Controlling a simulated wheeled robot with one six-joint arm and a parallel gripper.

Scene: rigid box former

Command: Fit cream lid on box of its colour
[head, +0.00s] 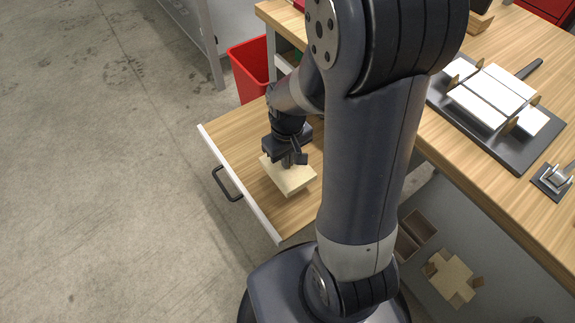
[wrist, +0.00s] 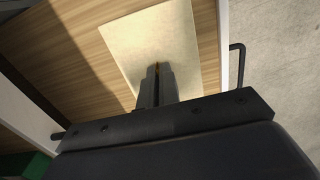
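The cream lid (head: 286,178), a flat pale square panel, is in or just above the open wooden drawer (head: 225,143). My gripper (head: 294,160) points down at the lid's middle. In the wrist view my gripper's fingers (wrist: 157,72) are close together over the lid (wrist: 155,40), with a thin orange-brown sliver between their tips, seemingly a small grip on the lid. I cannot tell whether the lid touches the drawer floor. No cream box can be made out clearly; my arm hides part of the drawer and bench.
The drawer has a white front and a dark handle (head: 227,184). A red bin (head: 250,70) stands behind it. On the bench (head: 480,200), a dark board (head: 490,135) carries white panels. Below are brown open compartments (head: 418,228) and a cross-shaped tan blank (head: 453,278). The floor at left is clear.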

